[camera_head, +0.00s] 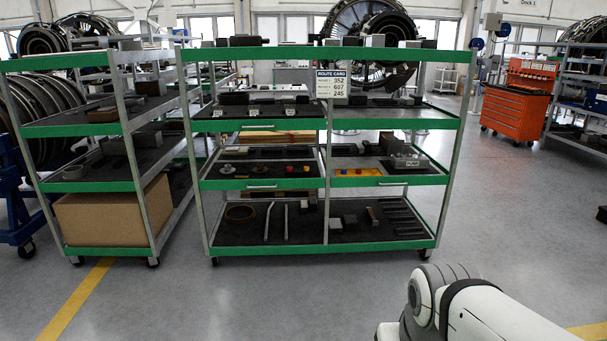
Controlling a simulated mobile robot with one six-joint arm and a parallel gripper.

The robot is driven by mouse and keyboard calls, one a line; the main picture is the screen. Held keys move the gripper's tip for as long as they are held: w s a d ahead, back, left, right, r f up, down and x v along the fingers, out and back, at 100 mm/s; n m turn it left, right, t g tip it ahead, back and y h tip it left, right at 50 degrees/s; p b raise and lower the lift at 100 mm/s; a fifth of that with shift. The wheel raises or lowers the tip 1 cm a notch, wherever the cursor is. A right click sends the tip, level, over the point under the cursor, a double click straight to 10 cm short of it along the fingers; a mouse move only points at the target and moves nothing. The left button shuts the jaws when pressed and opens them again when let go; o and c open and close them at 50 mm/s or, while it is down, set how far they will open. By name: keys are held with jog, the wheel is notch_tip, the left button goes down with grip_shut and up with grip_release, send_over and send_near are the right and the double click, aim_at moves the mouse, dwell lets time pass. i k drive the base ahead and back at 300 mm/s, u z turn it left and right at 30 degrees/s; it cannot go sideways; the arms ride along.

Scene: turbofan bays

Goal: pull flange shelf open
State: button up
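A green-edged rack (338,246) on casters stands ahead. Its middle tier has a left shelf (262,184) and a right shelf (385,181), each with a pale handle on its front edge. No readable label names the flange shelf. Both middle shelves look pushed in. The upper left shelf also has a handle (270,126). My white arm shows at the lower right, well apart from the rack. My gripper is not visible.
A second green-edged rack (110,251) with a cardboard box (111,216) stands at left. A route card (332,84) hangs on the main rack. An orange tool cabinet (515,112) stands at right. The floor (300,300) before the racks is clear.

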aim_at(276, 158)
jog(key=u, duration=0.1)
jog(key=i, duration=1.55)
jog(key=u, duration=0.4)
jog(key=i, duration=1.6)
jog(key=u, duration=0.25)
